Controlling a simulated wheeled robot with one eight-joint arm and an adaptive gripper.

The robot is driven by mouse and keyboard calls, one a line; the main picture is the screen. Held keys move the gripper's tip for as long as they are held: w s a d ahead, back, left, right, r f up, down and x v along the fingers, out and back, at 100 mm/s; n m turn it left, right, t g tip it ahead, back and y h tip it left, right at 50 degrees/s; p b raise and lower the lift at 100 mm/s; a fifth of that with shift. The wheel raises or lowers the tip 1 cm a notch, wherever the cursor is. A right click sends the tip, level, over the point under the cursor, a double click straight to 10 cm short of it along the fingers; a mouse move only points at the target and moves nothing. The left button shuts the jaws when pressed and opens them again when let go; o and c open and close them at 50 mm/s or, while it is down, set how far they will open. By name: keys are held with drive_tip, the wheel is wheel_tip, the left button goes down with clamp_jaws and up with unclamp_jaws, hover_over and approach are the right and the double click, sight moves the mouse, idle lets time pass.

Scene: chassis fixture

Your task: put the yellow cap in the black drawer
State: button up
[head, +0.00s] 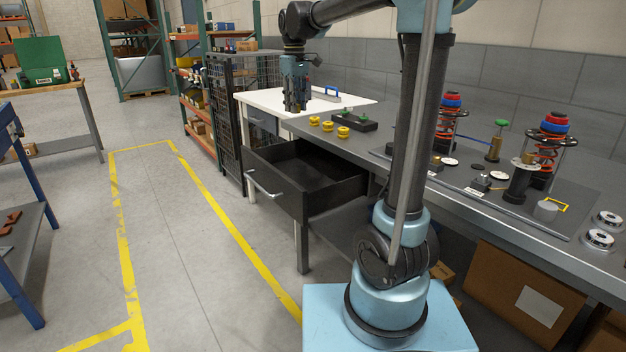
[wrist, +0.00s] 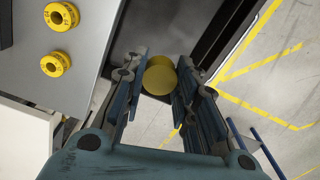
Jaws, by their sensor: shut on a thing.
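A yellow cap (wrist: 160,78) is between the fingers of my gripper (wrist: 158,88) in the wrist view, and the fingers are closed on it. In the head view my gripper (head: 295,108) points down near the bench's far end, and I cannot make out the held cap there. The black drawer (head: 262,182) is pulled open under the bench, and its inside looks empty. In the wrist view the dark drawer (wrist: 172,22) shows beyond the fingers, below the gripper's level. Other yellow caps (head: 328,126) stand on the bench; two show in the wrist view (wrist: 56,64).
A black tray (head: 362,124) lies beside the loose caps. Spring assemblies and metal parts fill the bench's right side. A white table (head: 340,104) with a blue-handled tool stands behind. A mesh cage (head: 230,110) stands left of it. The floor before the drawer is clear.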

drive_tip(key=n, duration=0.2)
hover_over(298, 176)
wheel_tip(298, 176, down, 19)
drive_tip(key=shift+s+f, duration=0.1)
drive_tip(key=shift+f, duration=2.4)
drive_tip(key=o, duration=0.7)
drive_tip(key=shift+c, duration=0.2)
